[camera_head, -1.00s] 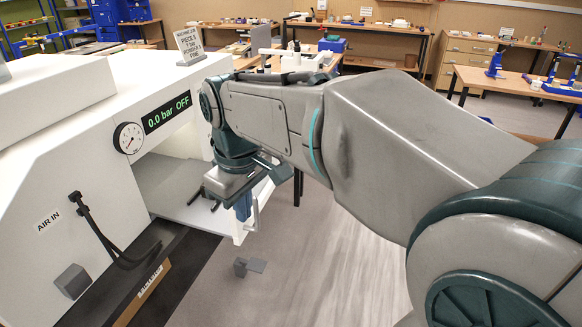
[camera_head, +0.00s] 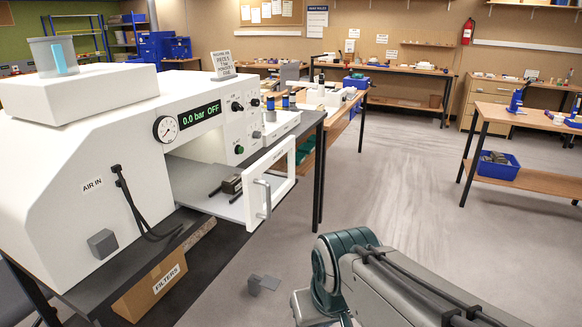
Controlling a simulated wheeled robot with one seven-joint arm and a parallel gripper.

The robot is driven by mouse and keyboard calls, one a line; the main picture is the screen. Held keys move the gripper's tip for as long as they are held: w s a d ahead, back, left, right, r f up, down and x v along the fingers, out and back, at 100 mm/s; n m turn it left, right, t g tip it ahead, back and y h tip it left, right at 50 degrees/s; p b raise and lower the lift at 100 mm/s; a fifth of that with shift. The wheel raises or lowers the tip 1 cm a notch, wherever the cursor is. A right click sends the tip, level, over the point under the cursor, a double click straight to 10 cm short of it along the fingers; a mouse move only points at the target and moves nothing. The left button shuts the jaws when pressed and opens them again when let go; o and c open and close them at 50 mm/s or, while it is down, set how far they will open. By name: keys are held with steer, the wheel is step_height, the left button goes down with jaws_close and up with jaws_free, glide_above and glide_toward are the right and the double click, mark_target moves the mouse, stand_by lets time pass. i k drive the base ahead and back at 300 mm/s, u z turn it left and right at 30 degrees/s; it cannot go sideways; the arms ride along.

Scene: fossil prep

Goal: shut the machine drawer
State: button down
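The white machine (camera_head: 105,135) stands on a dark bench at the left, its display reading 0.0 bar OFF. Its drawer (camera_head: 205,198) sticks out of the opening towards the right. The white drawer front (camera_head: 285,163) is well clear of the machine body and carries a grey upright handle (camera_head: 262,197). A small dark object with prongs (camera_head: 230,185) lies on the drawer floor behind the front. My arm's wrist shows at the bottom, right of the drawer and apart from it. My gripper's fingers are out of view below the picture.
A small grey object (camera_head: 262,284) lies on the floor. A table with a blue bin (camera_head: 497,166) stands at the right. The floor between is clear.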

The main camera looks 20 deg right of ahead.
mark_target(260, 193)
steer(key=u, duration=0.8)
steer(key=i, duration=0.55)
steer(key=z, duration=0.4)
